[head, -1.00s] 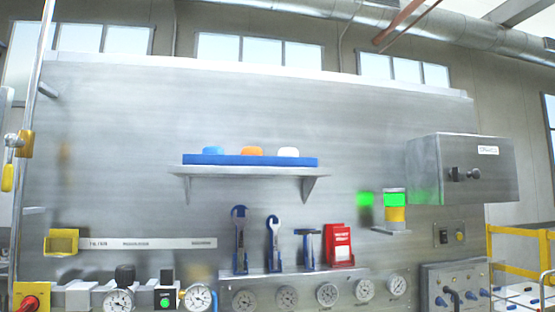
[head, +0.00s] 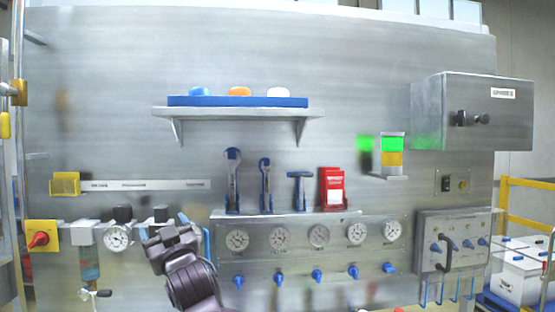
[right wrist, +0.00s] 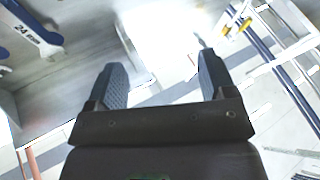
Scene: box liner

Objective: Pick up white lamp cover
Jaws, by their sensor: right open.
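The white lamp cover (head: 278,92) sits at the right end of a blue tray (head: 238,102) on the wall shelf, beside an orange cover (head: 240,91) and a blue cover (head: 199,91). My right gripper (head: 166,226) is well below the shelf and to the left of the white cover, in front of the lower panel. The right wrist view shows its two fingers (right wrist: 162,85) spread apart with nothing between them. The lamp cover does not show in the right wrist view. My left gripper is not in view.
The shelf (head: 238,114) juts from the metal panel. Below it are wrenches (head: 232,180), a red holder (head: 331,188) and a row of gauges (head: 319,236). A grey box (head: 472,112) and a green-yellow stack light (head: 392,150) stand out at right. The panel above the shelf is bare.

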